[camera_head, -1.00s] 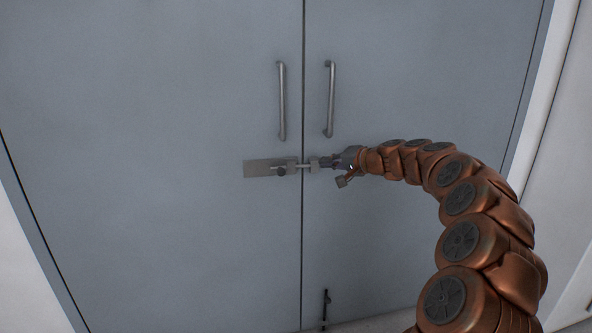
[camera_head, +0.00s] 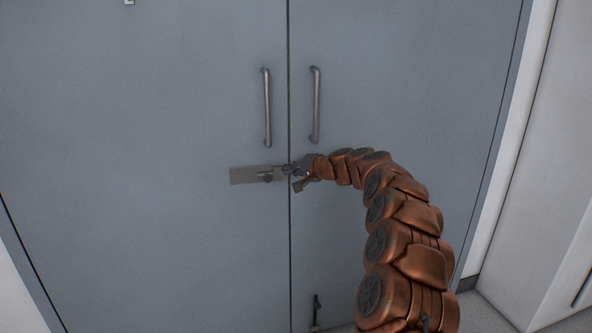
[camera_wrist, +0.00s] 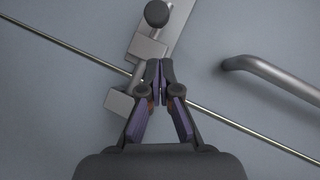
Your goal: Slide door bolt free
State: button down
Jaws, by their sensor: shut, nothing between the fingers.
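The door bolt has a flat grey plate (camera_head: 244,175) on the left door leaf, with a dark round knob (camera_head: 266,177). In the wrist view the knob (camera_wrist: 157,13) is at the top, beyond my fingertips and apart from them. A square metal block (camera_wrist: 120,103) lies just left of my fingers. My gripper (camera_head: 290,169) is at the seam between the leaves, right of the knob, pointing left. In the wrist view my gripper (camera_wrist: 160,68) is shut and empty, its tips over the bolt hardware. The bolt's rod end is hidden by the gripper; contact cannot be told.
Two vertical handles, left (camera_head: 267,108) and right (camera_head: 316,105), stand above the bolt. A small dark fitting (camera_head: 316,310) is low on the right leaf. A white wall (camera_head: 535,160) stands at right.

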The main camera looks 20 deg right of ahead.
aim_at(259, 177)
jog(key=shift+w+a+f, duration=0.15)
jog(key=shift+a+f, duration=0.3)
jog(key=shift+a, duration=0.4)
jog(key=shift+w+a+f, duration=0.1)
jog(key=shift+a+f, duration=0.3)
jog(key=shift+a, duration=0.4)
jog(key=shift+a+f, duration=0.1)
jog(key=shift+a, duration=0.05)
jog(key=a+b, duration=0.2)
jog(key=a, duration=0.4)
